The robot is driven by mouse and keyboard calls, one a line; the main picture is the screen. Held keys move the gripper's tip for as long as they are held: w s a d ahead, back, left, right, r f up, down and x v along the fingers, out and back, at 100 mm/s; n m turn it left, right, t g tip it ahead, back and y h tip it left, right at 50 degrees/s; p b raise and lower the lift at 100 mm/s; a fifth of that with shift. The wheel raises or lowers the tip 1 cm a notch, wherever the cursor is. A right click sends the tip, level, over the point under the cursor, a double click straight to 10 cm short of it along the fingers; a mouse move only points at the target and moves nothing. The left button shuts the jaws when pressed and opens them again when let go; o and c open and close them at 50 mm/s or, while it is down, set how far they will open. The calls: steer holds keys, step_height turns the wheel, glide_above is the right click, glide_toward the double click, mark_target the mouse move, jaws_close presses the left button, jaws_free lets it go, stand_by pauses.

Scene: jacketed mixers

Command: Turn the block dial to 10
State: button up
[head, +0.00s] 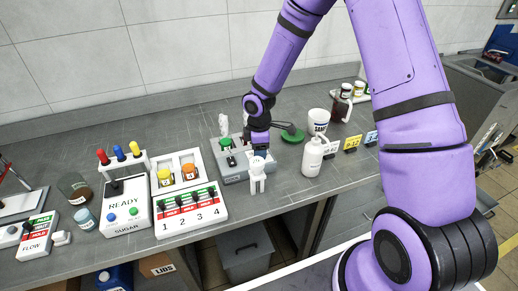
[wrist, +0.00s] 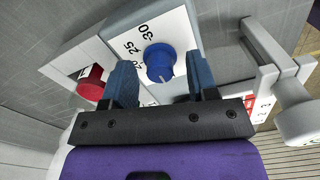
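In the wrist view a round blue dial (wrist: 160,62) sits on a white face printed with numbers, of which 30 and 25 read clearly and another is partly hidden. A pale pointer mark shows on the dial's side toward my gripper. My gripper (wrist: 162,82) is open, with one blue finger to the left of the dial and one to the right. I cannot tell whether either finger touches it. In the head view my gripper (head: 259,150) is low over a grey block (head: 234,176) on the bench, and the dial is hidden there.
A red knob (wrist: 90,84) is left of the fingers, and a pale grey handle (wrist: 262,50) is at right. In the head view a white fitting (head: 257,178) stands in front of the gripper, a white pump bottle (head: 312,158) to its right, and a numbered switch panel (head: 190,212) to its left.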

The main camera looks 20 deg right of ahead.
steer(key=shift+r, duration=0.15)
step_height(320, 180, up, 11)
steer(key=shift+f, duration=0.2)
stand_by(0.6)
steer(key=s+d+r+m+t+h, duration=0.1)
steer(key=s+d+r+m, duration=0.1)
steer(key=s+r+m, duration=0.5)
steer(key=s+d+r+t+h, duration=0.1)
steer(key=s+d+r, duration=0.3)
steer(key=r, duration=0.7)
steer(key=s+r+m+t+y, duration=0.1)
steer(key=s+r+m, duration=0.3)
steer(key=s, duration=0.5)
steer(key=s+r+m+t+y, duration=0.1)
steer(key=s+r+m, duration=0.3)
steer(key=s, duration=0.5)
steer(key=shift+s+d+r+t, duration=0.2)
steer(key=shift+d+t, duration=0.25)
steer(key=shift+t, duration=0.15)
